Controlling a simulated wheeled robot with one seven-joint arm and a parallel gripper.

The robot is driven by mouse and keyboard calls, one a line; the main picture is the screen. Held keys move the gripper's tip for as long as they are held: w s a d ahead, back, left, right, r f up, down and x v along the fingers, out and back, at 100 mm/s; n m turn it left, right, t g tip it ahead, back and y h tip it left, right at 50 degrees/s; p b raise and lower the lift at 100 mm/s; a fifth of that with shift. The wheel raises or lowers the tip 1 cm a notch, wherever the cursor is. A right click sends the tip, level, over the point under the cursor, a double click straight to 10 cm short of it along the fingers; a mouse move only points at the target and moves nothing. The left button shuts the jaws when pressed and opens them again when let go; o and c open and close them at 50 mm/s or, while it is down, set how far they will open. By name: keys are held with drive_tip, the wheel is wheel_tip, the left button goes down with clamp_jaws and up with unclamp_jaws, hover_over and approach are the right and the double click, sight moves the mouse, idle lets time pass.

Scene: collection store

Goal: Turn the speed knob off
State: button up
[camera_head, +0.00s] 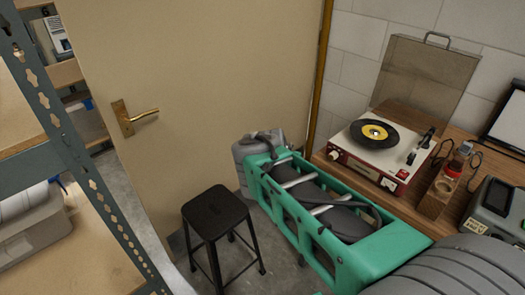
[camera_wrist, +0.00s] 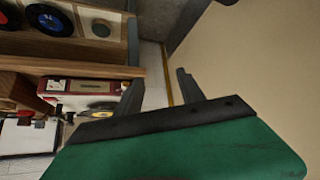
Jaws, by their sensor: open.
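The record player (camera_head: 378,152) stands at the right in the head view, with a red body, a white top and a black record with a yellow label. A small pale round knob (camera_head: 334,154) shows at the left of its front, and a pale control (camera_head: 388,185) sits at the right. I cannot read which is the speed knob or its setting. The red player also shows on its side in the wrist view (camera_wrist: 90,88), left of my gripper. My gripper (camera_wrist: 158,80) is open and empty, its two dark fingers apart from the player.
A clear lid (camera_head: 425,80) stands raised behind the player. A black stool (camera_head: 214,212), a door (camera_head: 200,70) and a metal shelf (camera_head: 65,140) are on the left.

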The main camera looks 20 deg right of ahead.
drive_tip(key=s+a+r+n+y+p, duration=0.3)
drive_tip(key=s+a+r+n+p, duration=0.1)
drive_tip(key=a, duration=0.4)
wheel_tip(320, 180, up, 2)
drive_tip(key=shift+s+r+g+p, duration=0.1)
drive_tip(key=shift+s+g+p, duration=0.3)
drive_tip(key=shift+p, duration=0.5)
